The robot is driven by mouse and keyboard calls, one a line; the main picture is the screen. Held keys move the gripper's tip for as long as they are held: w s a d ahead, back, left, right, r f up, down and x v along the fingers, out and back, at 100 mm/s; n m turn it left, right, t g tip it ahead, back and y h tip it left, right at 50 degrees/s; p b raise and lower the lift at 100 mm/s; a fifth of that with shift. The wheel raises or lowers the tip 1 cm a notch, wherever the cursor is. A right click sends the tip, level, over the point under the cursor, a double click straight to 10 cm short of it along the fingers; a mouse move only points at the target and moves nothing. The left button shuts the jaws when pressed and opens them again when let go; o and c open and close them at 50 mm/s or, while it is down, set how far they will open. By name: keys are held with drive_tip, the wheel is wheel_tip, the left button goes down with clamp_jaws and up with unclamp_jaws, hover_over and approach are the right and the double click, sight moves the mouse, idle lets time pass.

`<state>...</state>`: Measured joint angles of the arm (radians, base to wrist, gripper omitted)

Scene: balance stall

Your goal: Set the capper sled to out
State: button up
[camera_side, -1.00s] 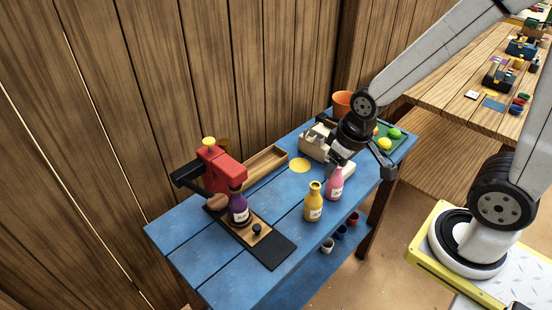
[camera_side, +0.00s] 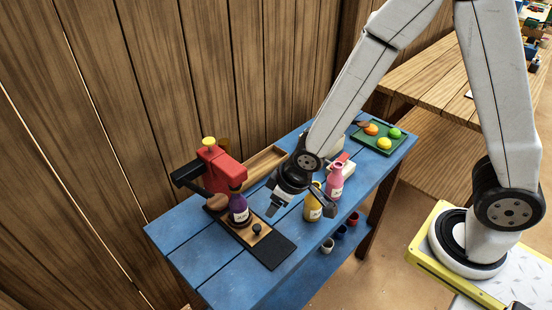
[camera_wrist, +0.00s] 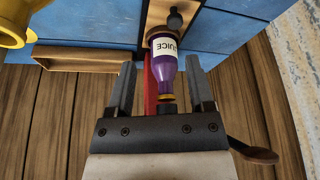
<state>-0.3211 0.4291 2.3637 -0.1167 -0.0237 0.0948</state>
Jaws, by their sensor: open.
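The red capper (camera_side: 222,170) stands at the left of the blue table, with a dark lever at its side. The capper sled, a wooden plate (camera_side: 249,239), lies on a black track (camera_side: 280,250) and carries a black knob (camera_side: 257,229). The knob also shows at the top of the wrist view (camera_wrist: 175,19). A purple juice bottle (camera_side: 239,210) stands upright on the sled under the capper head. My gripper (camera_side: 300,208) is open and empty, above the table to the right of the knob. In the wrist view the bottle (camera_wrist: 164,70) appears between its fingers, apart from them.
A yellow bottle (camera_side: 312,207) and a pink bottle (camera_side: 335,181) stand close to my gripper on the right; the gripper partly hides the yellow one. A wooden tray (camera_side: 265,162) lies behind. A green tray (camera_side: 369,143) with fruit is at the far end. The track's front end is clear.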

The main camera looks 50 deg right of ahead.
sight(257, 227)
drive_tip(key=shift+w+a+f+n, duration=0.15)
drive_tip(key=shift+a+f, duration=0.2)
drive_tip(key=shift+a, duration=0.2)
drive_tip(key=shift+a+f+n, duration=0.15)
drive_tip(key=shift+a+f, duration=0.2)
drive_tip(key=shift+a, duration=0.15)
drive_tip(key=shift+f, duration=0.15)
drive_tip(key=shift+x, duration=3.75)
drive_tip(key=shift+a, duration=0.1)
clamp_jaws()
